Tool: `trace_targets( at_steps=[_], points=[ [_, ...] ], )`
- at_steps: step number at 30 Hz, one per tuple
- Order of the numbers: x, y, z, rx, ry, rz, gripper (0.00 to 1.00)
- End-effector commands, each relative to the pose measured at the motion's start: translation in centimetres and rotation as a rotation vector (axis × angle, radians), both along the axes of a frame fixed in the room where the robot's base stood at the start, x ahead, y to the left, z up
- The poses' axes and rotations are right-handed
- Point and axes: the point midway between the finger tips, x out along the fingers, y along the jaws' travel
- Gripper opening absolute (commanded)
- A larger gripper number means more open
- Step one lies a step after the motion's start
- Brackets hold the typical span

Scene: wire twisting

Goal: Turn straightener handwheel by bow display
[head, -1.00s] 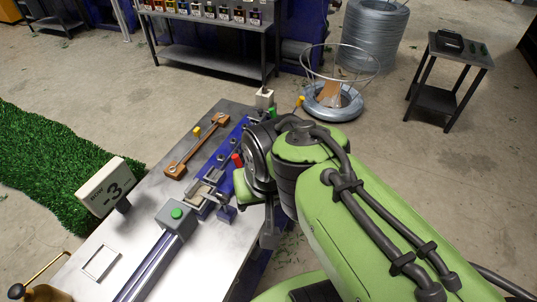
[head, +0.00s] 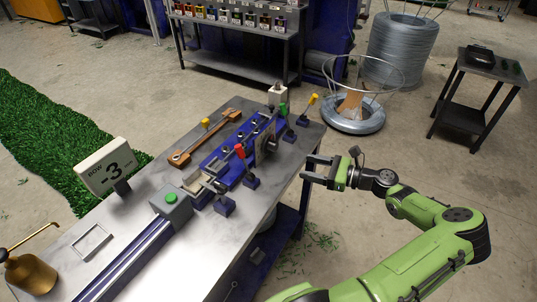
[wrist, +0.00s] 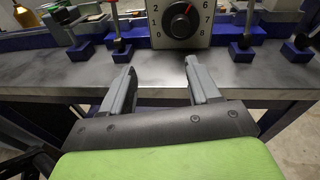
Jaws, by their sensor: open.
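The bow display (head: 108,168), a pale box on a short post at the table's left edge, reads -3. The straightener (head: 225,160) is a blue block with rollers on the table. Its handwheel, a black round knob (wrist: 180,22) with a red mark pointing up and right, sits on a pale numbered plate (wrist: 159,36) in the wrist view. In the head view the black handwheel (head: 269,145) faces the table's right side. My gripper (head: 309,168) is open and empty, right of the table edge and apart from the handwheel. In the wrist view its fingers (wrist: 158,72) point toward the plate.
A brass oil can (head: 30,274) stands front left. Wire coils (head: 352,113) are on the floor behind.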

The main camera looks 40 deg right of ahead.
Motion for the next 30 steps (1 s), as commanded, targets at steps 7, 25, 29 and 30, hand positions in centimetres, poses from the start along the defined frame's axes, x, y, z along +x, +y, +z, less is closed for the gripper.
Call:
trace_targets(
  at_steps=[7,25,29,30],
  points=[
    [-1.6,-3.3,-0.2,0.132,-0.081,-0.136,0.61],
    [11.3,1.5,-0.4,0.128,-0.075,-0.132,0.61],
    [12.4,1.8,-0.3,0.128,-0.075,-0.134,0.61],
    [12.5,1.9,-0.3,0.128,-0.075,-0.134,0.61]
  ],
)
